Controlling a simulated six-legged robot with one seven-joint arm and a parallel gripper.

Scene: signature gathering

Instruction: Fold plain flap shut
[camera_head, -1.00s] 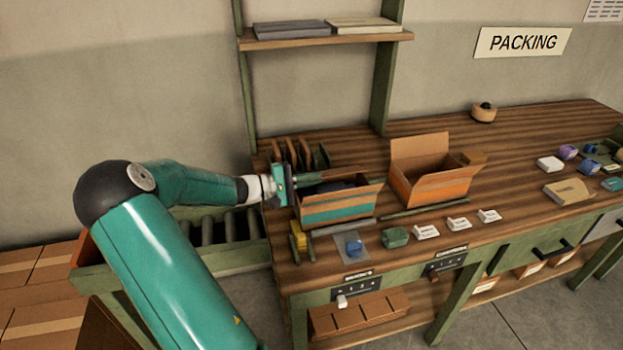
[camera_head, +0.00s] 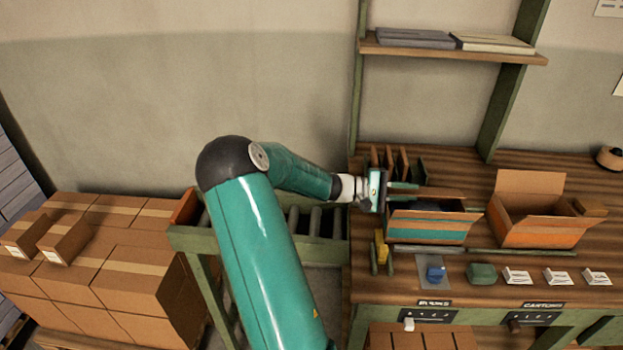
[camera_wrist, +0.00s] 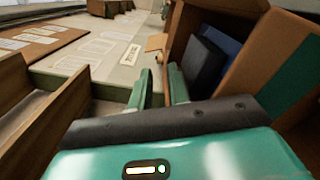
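A cardboard carton with a teal stripe (camera_head: 425,228) stands open on the bench, with dark contents inside. A plain brown flap (camera_head: 440,213) runs along its front top edge. Its far flap is largely hidden by my gripper (camera_head: 404,191), which is at the carton's upper left. I cannot tell whether the fingers touch the carton.
An open orange-striped carton (camera_head: 535,228) stands to the right. Upright brown dividers (camera_head: 390,160) are behind my gripper. A yellow item (camera_head: 381,252), a blue item (camera_head: 435,273), a green item (camera_head: 481,273) and white cards (camera_head: 557,276) lie in front. A roller conveyor (camera_head: 318,222) is left.

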